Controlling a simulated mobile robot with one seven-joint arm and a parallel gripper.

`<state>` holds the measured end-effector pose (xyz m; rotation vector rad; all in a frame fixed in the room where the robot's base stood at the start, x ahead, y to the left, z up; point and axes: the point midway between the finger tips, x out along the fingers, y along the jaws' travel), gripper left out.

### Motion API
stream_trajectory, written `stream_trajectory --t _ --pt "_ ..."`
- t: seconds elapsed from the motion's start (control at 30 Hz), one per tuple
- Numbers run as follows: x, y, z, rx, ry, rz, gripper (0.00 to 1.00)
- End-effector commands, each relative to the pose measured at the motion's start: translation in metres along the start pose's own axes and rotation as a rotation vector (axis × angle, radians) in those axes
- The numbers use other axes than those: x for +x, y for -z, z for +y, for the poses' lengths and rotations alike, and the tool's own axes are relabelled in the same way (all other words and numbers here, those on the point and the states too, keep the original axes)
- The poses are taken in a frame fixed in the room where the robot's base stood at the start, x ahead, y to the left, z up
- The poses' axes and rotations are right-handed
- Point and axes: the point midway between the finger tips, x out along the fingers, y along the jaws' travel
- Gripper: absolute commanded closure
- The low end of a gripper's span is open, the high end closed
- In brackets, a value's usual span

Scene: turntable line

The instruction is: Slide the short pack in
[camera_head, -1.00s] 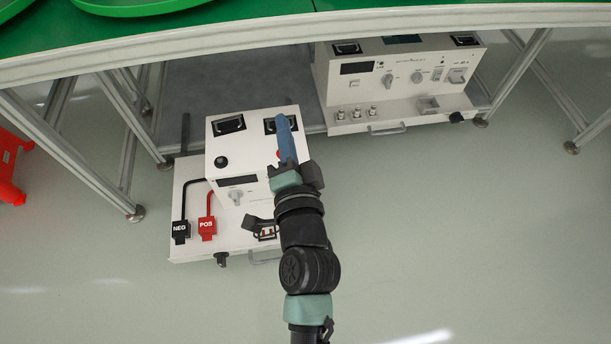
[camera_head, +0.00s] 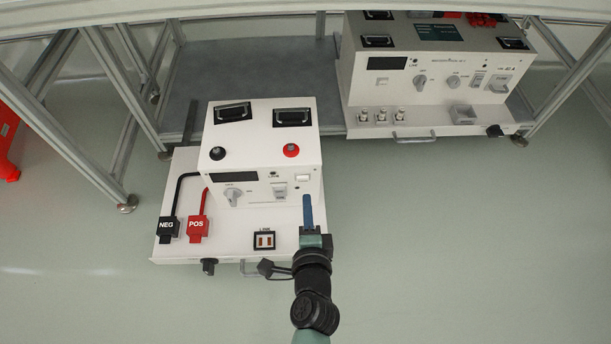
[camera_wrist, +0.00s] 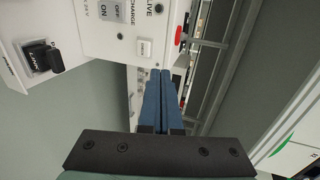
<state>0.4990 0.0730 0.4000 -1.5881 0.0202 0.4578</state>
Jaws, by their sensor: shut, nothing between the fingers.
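The smaller white pack (camera_head: 262,150) stands on a white tray (camera_head: 240,251) drawn out in front of the bench frame. Black NEG (camera_head: 168,228) and red POS (camera_head: 198,229) connectors are at the tray's left. An orange-and-white LINK socket (camera_head: 264,240) is uncovered, and a black cap (camera_head: 265,268) hangs at the tray's front edge. My gripper (camera_head: 307,198) is shut and empty in front of the pack's lower right front. In the wrist view its blue fingers (camera_wrist: 160,95) are together, pointing past the panel. I cannot tell whether they touch it.
A wider white pack (camera_head: 430,70) stands on its own tray at the back right. A grey shelf (camera_head: 255,65) lies behind the near pack. Metal bench legs (camera_head: 108,160) stand at left. A red object (camera_head: 8,140) is at the far left. The front floor is clear.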

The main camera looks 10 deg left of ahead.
Motion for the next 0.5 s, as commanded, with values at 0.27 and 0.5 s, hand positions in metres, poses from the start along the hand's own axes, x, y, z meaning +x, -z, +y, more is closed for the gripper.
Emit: stream_trajectory --t 0.27,0.5 --pt "0.053 0.0 -0.002 -0.001 0.003 0.001 1.0" --pt "0.077 0.0 -0.01 -0.002 0.001 0.0 1.0"
